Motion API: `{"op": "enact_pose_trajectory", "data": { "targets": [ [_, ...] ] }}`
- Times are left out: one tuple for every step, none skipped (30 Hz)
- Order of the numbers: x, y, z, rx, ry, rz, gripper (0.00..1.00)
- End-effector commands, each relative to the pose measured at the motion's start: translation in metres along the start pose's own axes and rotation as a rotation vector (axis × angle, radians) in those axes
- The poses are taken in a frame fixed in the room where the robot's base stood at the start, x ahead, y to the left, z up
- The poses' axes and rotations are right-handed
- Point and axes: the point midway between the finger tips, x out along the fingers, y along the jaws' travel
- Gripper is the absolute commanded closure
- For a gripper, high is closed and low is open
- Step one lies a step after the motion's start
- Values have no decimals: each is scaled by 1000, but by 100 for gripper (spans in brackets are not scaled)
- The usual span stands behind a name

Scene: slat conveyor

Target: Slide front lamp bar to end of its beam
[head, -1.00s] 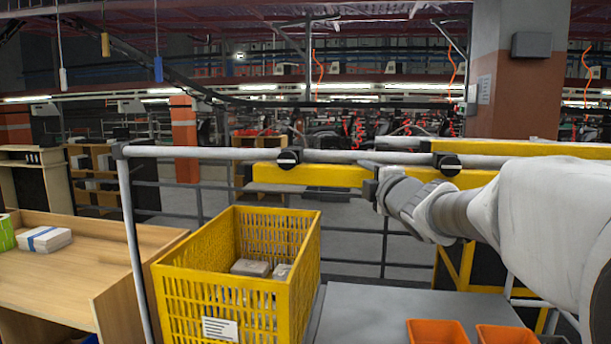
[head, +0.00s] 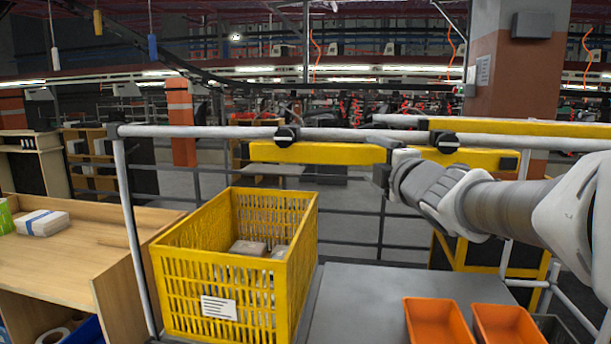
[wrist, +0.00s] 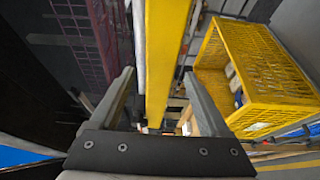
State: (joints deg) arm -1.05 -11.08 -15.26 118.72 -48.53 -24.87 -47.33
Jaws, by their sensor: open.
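The front lamp bar (head: 320,152) is a long yellow bar. It hangs level under a white beam (head: 210,133) by two round black clamps, left (head: 286,137) and right (head: 448,144). The beam's left corner lies well left of the bar's left end. My gripper (head: 383,165) is at the bar between the clamps, coming from the right. In the wrist view my gripper (wrist: 158,88) is open, with one finger on each side of the yellow bar (wrist: 166,50). Contact cannot be told.
A yellow crate (head: 170,290) with grey packs stands below the bar on a grey surface (head: 360,300). Orange bins (head: 435,322) are at right, a wooden desk (head: 90,255) at left. Another yellow bar (head: 540,128) hangs behind. A white post (head: 130,220) drops from the beam's left corner.

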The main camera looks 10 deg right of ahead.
Motion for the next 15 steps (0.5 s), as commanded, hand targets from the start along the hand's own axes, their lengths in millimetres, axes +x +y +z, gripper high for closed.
{"op": "enact_pose_trajectory", "data": {
  "targets": [
    [-10,0,0,1,-1,3,20],
    [-15,0,0,2,-1,2,20],
    [-22,1,0,1,-1,3,20],
    [-27,0,0,1,-1,3,20],
    [-32,0,0,1,-1,3,20],
    [-39,1,0,1,0,3,20],
    [-44,1,0,2,0,3,20],
    [-49,1,0,1,0,3,20],
    [-56,1,0,0,0,3,20],
    [-61,1,0,1,0,3,20],
    [-66,1,0,1,0,3,20],
    [-72,2,0,2,-1,3,20],
    [-77,2,0,1,-1,2,20],
    [-81,2,0,0,0,3,20],
    [-87,1,0,2,0,3,20]
  ]
}}
